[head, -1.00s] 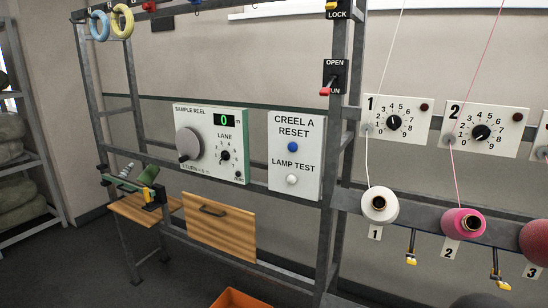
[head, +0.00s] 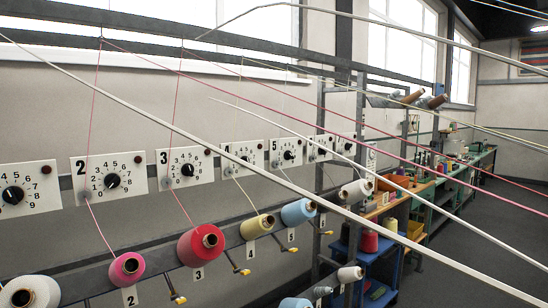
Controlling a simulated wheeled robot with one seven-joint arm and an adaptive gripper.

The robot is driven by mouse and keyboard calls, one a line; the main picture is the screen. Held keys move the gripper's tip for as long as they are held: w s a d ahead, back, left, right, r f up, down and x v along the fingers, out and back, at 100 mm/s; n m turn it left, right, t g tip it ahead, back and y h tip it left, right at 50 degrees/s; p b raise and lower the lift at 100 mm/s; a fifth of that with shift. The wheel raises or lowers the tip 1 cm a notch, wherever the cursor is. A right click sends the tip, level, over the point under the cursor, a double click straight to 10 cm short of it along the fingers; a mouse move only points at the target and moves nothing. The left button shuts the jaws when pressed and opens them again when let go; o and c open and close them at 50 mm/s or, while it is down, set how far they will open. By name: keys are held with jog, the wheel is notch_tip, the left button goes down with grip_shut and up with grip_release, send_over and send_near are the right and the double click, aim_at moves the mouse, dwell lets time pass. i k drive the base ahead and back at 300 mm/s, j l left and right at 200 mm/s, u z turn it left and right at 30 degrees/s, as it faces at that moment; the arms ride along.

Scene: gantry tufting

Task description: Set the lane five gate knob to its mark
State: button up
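The lane five plate (head: 276,147) is in the head view, right of the middle, on the wall rail. It is white with the number 5 at its top left, a dial of digits and a dark red lamp at its top right. The black lane five gate knob (head: 289,155) sits in the dial. It is small and seen at a slant, so I cannot tell which digit it points at. I cannot make out a separate mark on the plate. My gripper is not in view.
Similar plates, such as lane four (head: 242,158) and lane three (head: 185,169), line the rail. A light blue yarn cone (head: 294,213) sits below lane five, beside a yellow cone (head: 255,227). Yarn strands cross in front. Benches (head: 440,200) stand at the right, with open floor beside them.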

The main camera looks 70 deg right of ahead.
aim_at(288, 155)
jog(key=z, duration=2.35)
